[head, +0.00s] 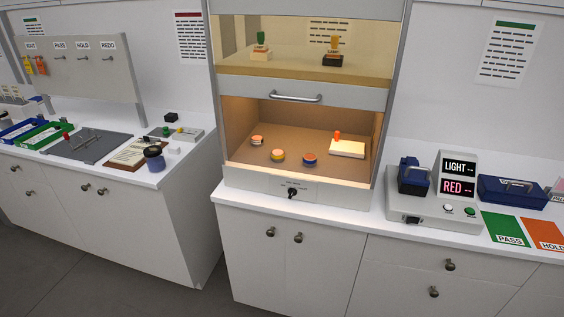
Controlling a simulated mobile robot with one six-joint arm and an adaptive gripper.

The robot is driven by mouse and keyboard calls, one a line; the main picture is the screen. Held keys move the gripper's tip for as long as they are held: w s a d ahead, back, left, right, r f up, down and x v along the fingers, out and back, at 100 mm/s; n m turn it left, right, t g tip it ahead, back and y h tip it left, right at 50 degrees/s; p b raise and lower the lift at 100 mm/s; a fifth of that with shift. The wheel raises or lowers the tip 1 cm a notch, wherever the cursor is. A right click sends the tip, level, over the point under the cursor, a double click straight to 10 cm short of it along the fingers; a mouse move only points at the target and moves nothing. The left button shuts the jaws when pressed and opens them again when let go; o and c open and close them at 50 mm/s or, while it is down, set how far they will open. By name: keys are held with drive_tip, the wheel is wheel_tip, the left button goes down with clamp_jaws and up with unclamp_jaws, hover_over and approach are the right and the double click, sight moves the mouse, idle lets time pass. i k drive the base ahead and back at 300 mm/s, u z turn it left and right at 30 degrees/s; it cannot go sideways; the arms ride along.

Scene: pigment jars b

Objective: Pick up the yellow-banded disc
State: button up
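The yellow-banded disc (278,156) lies flat on the floor of the lit, brown-lined cabinet, near its front. Its top looks orange-pink and a yellow band shows around its side. A second disc (257,140) with a reddish look lies behind it to the left. A third disc (309,160), blue-sided with a reddish top, lies to its right. The three discs stand apart from one another. My gripper is not in view.
The cabinet's raised sash with a handle (295,97) hangs above the opening. A pale block (347,149) with an orange knob stands at the cabinet's right. A front panel with a black knob (292,193) lies below. The floor before the drawers is clear.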

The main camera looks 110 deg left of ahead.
sight(277, 155)
drive_tip(key=i, duration=0.65)
drive_tip(key=z, duration=0.25)
drive_tip(key=k, duration=0.15)
drive_tip(key=u, duration=3.25)
drive_tip(key=i, duration=0.3)
drive_tip(key=u, duration=0.15)
